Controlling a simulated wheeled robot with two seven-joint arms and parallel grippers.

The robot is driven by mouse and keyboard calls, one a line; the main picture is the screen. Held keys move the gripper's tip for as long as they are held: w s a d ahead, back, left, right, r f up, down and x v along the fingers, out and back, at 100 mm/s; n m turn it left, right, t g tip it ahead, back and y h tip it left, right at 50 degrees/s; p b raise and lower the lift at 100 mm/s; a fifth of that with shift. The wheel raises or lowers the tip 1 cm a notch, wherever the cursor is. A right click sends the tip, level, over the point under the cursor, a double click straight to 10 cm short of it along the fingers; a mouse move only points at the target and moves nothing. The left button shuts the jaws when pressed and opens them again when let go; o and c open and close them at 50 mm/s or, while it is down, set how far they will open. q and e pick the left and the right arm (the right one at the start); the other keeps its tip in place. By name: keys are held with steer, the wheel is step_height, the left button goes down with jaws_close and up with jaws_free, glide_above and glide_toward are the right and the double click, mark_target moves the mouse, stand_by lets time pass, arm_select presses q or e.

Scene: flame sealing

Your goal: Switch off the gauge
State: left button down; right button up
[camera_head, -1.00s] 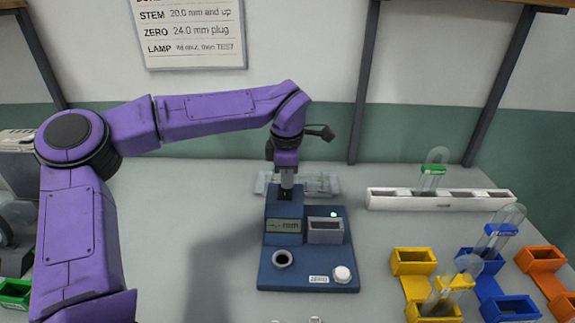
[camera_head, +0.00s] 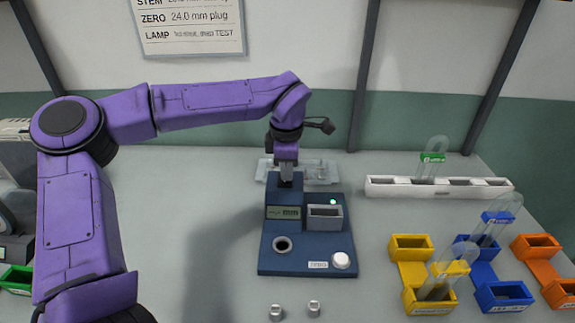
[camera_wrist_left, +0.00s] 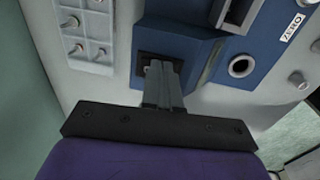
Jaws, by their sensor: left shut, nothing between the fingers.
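The blue gauge (camera_head: 305,262) stands on the table in the middle of the head view. It has a small display (camera_head: 284,212), a grey open-topped block (camera_head: 325,218), a lit green lamp (camera_head: 333,202), a round hole (camera_head: 282,244) and a white knob (camera_head: 341,260) beside a label. My left gripper (camera_head: 286,180) points down at the top of the gauge's raised back part. In the left wrist view its shut fingers (camera_wrist_left: 160,72) meet a dark recess (camera_wrist_left: 148,62) on the gauge; they hold nothing. I cannot tell whether they touch it. My right gripper is not in view.
A clear tray (camera_head: 318,170) with small parts lies behind the gauge. A white rack (camera_head: 400,188) holding a green-labelled tube is at the back right. Yellow (camera_head: 409,270), blue (camera_head: 482,275) and orange (camera_head: 537,263) holders stand at right. Two small metal plugs (camera_head: 314,308) stand in front.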

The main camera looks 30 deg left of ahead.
mark_target(287, 185)
arm_select(q)
steer(key=shift+s+d+r, duration=0.1)
steer(key=shift+r, duration=0.1)
step_height(287, 185, up, 5)
steer(key=p, duration=0.5)
steer(key=shift+d+f, duration=0.1)
steer(key=shift+f, duration=0.1)
step_height(287, 185, up, 9)
steer(key=s+b, duration=0.1)
steer(key=shift+s+d, duration=0.2)
steer(key=shift+d, duration=0.1)
